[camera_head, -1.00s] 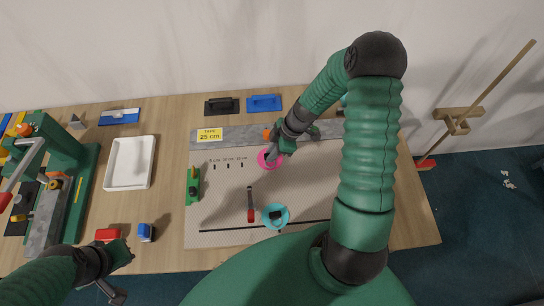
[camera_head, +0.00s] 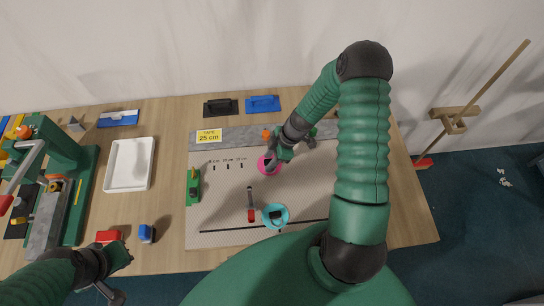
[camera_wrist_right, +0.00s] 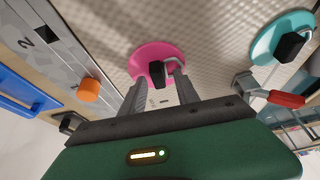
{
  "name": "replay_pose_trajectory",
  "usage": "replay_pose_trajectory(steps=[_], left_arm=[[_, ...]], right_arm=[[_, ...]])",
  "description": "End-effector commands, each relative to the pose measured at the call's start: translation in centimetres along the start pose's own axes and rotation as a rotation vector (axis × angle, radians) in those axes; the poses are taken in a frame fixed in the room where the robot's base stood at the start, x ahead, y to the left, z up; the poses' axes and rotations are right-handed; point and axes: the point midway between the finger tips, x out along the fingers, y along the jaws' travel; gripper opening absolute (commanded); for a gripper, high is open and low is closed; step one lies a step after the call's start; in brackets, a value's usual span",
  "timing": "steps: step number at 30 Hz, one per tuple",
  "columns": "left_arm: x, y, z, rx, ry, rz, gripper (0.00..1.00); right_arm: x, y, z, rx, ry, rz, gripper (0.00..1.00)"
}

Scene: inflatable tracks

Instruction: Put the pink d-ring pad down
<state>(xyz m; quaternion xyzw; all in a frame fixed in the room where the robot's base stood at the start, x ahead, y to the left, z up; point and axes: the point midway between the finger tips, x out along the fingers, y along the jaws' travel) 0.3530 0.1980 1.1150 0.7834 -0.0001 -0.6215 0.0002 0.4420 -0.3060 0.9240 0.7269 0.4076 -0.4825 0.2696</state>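The pink d-ring pad (camera_head: 264,168) is a round disc with a black handle, over the upper middle of the perforated mat (camera_head: 215,225). It also shows in the right wrist view (camera_wrist_right: 140,62), flat side toward the mat. My right gripper (camera_head: 273,160) is directly over it. In the right wrist view its two fingers (camera_wrist_right: 161,80) come down on either side of the pad's handle and appear closed on it. I cannot tell whether the pad's underside touches the mat. My left gripper (camera_head: 120,270) is at the lower left, away from the pad; its fingers are unclear.
A teal pad (camera_head: 267,212) with a black handle and a red-handled tool (camera_head: 251,213) lie nearer on the mat. A grey strip with a yellow "25 cm" label (camera_head: 209,135) and an orange knob (camera_wrist_right: 89,90) are behind. A white tray (camera_head: 110,185) is left.

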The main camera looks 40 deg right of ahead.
Motion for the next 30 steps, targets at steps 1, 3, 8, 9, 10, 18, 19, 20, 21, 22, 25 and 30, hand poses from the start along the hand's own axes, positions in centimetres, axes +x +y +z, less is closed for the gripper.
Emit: replay_pose_trajectory(steps=[1,3,8,9,10,18,19,20,21,22,25,30], left_arm=[[-0.1,0.0,0.0,0.0,0.0,0.0,0.0],[0.2,0.0,0.0,0.0,0.0,0.0,0.0],[0.8,0.0,0.2,0.0,0.0,0.0,0.0],[1.0,0.0,0.2,0.0,0.0,0.0,0.0],[1.1,0.0,0.3,0.0,0.0,0.0,0.0],[1.6,0.0,0.4,0.0,0.0,0.0,0.0],[1.6,0.0,0.4,0.0,0.0,0.0,0.0],[1.6,0.0,0.4,0.0,0.0,0.0,0.0],[1.6,0.0,0.4,0.0,0.0,0.0,0.0],[1.6,0.0,0.4,0.0,0.0,0.0,0.0],[1.5,0.0,0.4,0.0,0.0,0.0,0.0],[1.5,0.0,0.4,0.0,0.0,0.0,0.0]], right_arm=[[-0.3,0.1,0.0,0.0,0.0,0.001,0.37],[-1.1,0.2,0.1,0.0,0.0,0.003,0.37],[-4.8,0.3,0.2,-0.001,-0.001,0.008,0.37],[-5.9,0.2,0.2,0.0,-0.002,0.008,0.37],[-6.7,0.2,0.2,0.0,-0.002,0.006,0.37],[-11.6,0.1,0.1,0.001,-0.001,0.002,0.37],[-11.8,0.0,0.0,0.004,-0.003,0.0,0.37],[-12.0,-0.1,-0.2,0.01,-0.009,-0.002,0.37],[-12.1,-0.5,-0.7,0.03,-0.023,-0.006,0.37],[-12.1,-0.9,-1.1,0.054,-0.041,-0.009,0.37],[-12.3,-3.1,-3.4,0.193,-0.131,0.002,0.37],[-13.4,-8.3,-7.7,0.551,-0.244,0.147,0.37]])
